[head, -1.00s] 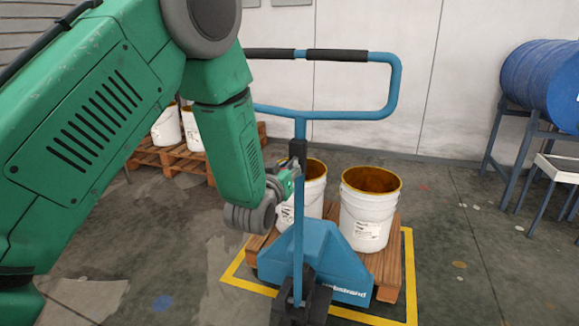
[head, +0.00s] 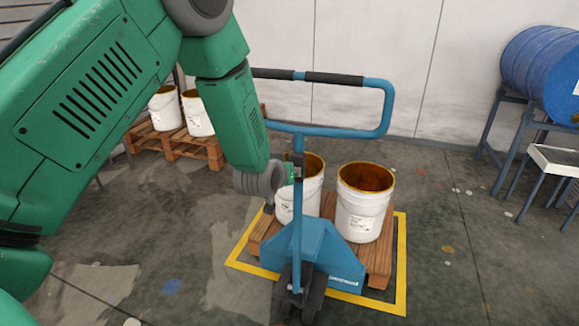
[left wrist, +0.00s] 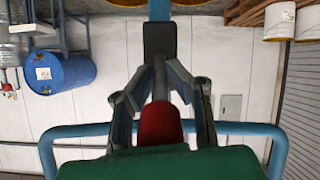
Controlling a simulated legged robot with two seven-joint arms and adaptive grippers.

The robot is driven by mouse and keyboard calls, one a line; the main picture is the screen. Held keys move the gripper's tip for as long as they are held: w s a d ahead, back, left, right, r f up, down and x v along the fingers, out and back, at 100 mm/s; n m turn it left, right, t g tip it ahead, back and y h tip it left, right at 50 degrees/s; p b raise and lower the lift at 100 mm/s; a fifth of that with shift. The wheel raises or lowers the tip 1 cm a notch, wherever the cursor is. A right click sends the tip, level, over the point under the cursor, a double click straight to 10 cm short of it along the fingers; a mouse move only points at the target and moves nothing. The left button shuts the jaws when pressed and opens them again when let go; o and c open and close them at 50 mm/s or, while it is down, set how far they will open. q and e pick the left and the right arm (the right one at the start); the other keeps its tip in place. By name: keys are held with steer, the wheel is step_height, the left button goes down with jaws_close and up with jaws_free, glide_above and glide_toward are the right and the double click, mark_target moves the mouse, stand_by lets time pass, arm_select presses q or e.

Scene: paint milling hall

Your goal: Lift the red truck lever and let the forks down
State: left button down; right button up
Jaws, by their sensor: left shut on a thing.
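The blue pallet truck (head: 312,250) stands at a wooden pallet (head: 377,258), its looped handle (head: 388,105) upright. Its forks are hidden under the pallet. The red lever (left wrist: 160,122) shows in the left wrist view, with its dark rod running up to a black housing (left wrist: 160,40) on the handle post. My left gripper (left wrist: 165,80) has its fingers on both sides of this lever and is shut on it. In the head view my left gripper (head: 288,174) is at the handle post, below the loop; the lever is hidden there. My right gripper is not in view.
Two white buckets, including the right one (head: 363,205), stand on the pallet, inside a yellow floor outline (head: 402,262). A second pallet (head: 190,148) with buckets is at the back left. A blue drum (head: 540,72) on a stand is at the right. The right front floor is clear.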

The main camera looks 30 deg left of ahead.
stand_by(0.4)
arm_select(q)
steer(key=c, duration=1.6)
jaws_free()
steer(key=shift+w, duration=0.1)
steer(key=shift+o, duration=0.2)
steer(key=v, duration=1.2)
steer(key=s+d+f+m+g+h, duration=0.1)
steer(key=s+d+f+m+g, duration=0.15)
steer(key=s+f, duration=0.5)
steer(key=s+d+f+m+g+h, duration=0.1)
steer(key=s+f+g, duration=0.3)
steer(key=f, duration=0.6)
steer(key=s+d+f+g, duration=0.1)
steer(key=s+f, duration=0.2)
steer(key=s, duration=0.3)
steer(key=s+d+f+m+g, duration=0.1)
steer(key=s+f+g, duration=0.1)
steer(key=s+f, duration=0.2)
steer(key=s+d+f+m+g, duration=0.1)
steer(key=s+f, duration=0.3)
steer(key=s, duration=0.6)
steer(key=shift+d+g+h, duration=0.4)
steer(key=shift+d+g, duration=0.05)
